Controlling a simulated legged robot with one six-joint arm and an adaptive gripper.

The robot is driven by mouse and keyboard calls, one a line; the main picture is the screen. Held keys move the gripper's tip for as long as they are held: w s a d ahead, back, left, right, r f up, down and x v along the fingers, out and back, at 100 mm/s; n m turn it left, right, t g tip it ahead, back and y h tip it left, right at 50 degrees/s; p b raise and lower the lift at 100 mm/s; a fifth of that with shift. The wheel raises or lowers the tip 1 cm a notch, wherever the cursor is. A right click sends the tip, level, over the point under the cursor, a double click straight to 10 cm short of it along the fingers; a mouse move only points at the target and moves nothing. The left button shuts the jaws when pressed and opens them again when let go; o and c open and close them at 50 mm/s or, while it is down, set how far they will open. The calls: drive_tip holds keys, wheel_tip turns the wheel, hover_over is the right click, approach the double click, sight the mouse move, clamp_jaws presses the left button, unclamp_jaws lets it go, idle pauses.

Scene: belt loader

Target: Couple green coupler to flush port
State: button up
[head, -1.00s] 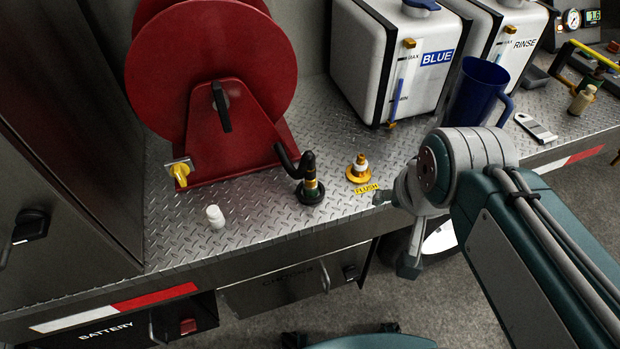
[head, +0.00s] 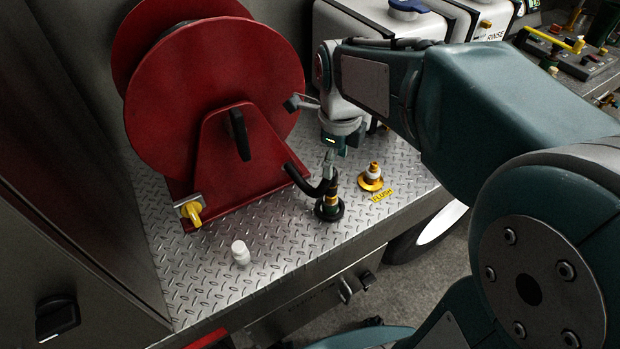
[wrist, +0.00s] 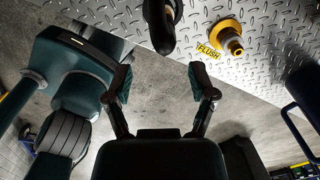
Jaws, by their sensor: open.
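The green coupler (head: 333,201) stands upright on a black round base on the metal deck, with a brass band and a bent black hose. Its black hose end (wrist: 160,25) shows at the top of the wrist view. My gripper (head: 329,165) is open and empty, close above the coupler in the head view. In the wrist view its fingers (wrist: 160,80) are apart, below the hose end.
A red hose reel (head: 210,100) stands left of the coupler, with a yellow fitting (head: 192,212) at its foot. A small white bottle (head: 240,252) stands near the deck's front edge. White tanks (head: 465,22) stand behind my arm. Front left deck is mostly clear.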

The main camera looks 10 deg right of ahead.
sight(330, 193)
drive_tip(key=shift+w+a+f+m, duration=0.2)
drive_tip(key=shift+w+a+m, duration=0.15)
drive_tip(key=shift+a+m, duration=0.25)
drive_tip(key=f, duration=0.1)
drive_tip(key=d+f, duration=0.1)
drive_tip(key=f, duration=0.1)
drive_tip(key=d+f, duration=0.1)
drive_tip(key=f, duration=0.1)
drive_tip(key=shift+w+d, duration=0.1)
drive_tip(key=shift+d, duration=0.15)
drive_tip(key=f, duration=0.2)
drive_tip(key=a+f, duration=0.1)
drive_tip(key=f, duration=0.2)
drive_tip(key=shift+w+a+f, duration=0.1)
drive_tip(key=shift+a+f, duration=0.25)
drive_tip(key=shift+d+f, duration=0.1)
drive_tip(key=shift+d, duration=0.45)
drive_tip(key=shift+a, duration=0.2)
drive_tip(key=c, duration=1)
drive_tip(key=shift+a, duration=0.35)
clamp_jaws()
drive_tip(key=shift+d, duration=0.1)
